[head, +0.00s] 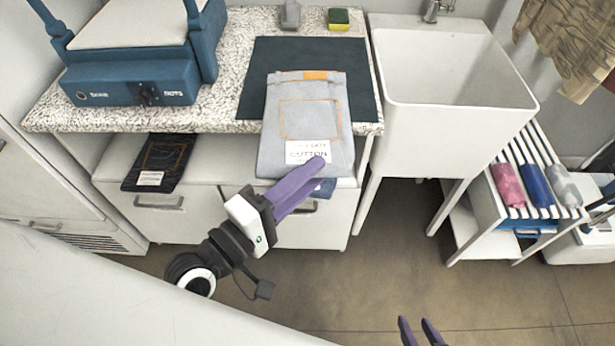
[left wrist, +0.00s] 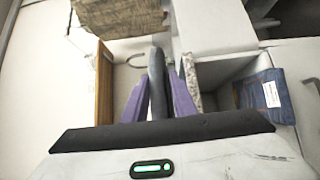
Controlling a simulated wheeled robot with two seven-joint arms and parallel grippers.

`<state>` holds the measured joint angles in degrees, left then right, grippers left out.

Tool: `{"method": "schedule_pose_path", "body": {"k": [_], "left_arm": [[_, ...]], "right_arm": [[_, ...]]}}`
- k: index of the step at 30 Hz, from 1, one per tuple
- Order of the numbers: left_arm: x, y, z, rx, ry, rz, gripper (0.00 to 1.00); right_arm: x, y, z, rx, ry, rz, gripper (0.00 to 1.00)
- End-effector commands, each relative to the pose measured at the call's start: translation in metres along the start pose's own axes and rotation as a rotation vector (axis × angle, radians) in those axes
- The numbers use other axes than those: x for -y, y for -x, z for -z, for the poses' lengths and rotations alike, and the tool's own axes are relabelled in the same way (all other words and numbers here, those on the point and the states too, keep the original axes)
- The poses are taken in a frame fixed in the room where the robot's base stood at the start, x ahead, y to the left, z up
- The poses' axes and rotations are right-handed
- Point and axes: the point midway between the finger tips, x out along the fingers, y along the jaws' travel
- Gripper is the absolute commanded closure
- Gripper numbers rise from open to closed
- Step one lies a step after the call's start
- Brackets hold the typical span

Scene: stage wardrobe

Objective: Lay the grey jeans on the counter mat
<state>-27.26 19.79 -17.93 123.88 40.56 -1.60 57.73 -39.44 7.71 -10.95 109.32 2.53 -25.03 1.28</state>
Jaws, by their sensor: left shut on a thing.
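The grey jeans (head: 308,120) are a light grey folded bundle with an orange patch and a white label. My left gripper (head: 318,164) is shut on their near edge. In the left wrist view, the jeans (left wrist: 158,80) show edge-on as a dark strip between the purple fingers. The dark counter mat (head: 300,52) lies on the speckled counter. In the head view, the jeans cover the mat's near part and reach past the counter's front edge; whether they touch it I cannot tell. My right gripper (head: 418,330) is empty at the bottom edge, fingers apart.
A blue machine (head: 135,78) stands on the counter's left. A yellow-green sponge (head: 338,20) is behind the mat. Dark jeans (head: 160,162) and partly hidden blue jeans (head: 322,188) lie below the counter. A white sink (head: 450,70) stands right, beside a slatted rack (head: 520,150).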

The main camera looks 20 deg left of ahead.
Motion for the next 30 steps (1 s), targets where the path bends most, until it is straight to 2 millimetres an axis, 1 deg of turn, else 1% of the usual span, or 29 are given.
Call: {"method": "schedule_pose_path", "body": {"k": [6,22,30], "left_arm": [[-0.003,-0.016,0.015,-0.003,-0.005,-0.007,1.0],[-0.002,-0.055,0.051,-0.004,-0.005,-0.006,1.0],[-0.001,-0.075,0.07,-0.004,-0.003,-0.007,1.0]], "right_arm": [[0.0,0.0,0.001,-0.002,0.0,-0.001,0.68],[-0.001,-0.002,0.001,-0.005,0.001,-0.001,0.68],[-0.002,-0.011,-0.007,-0.006,0.001,-0.001,0.68]]}}
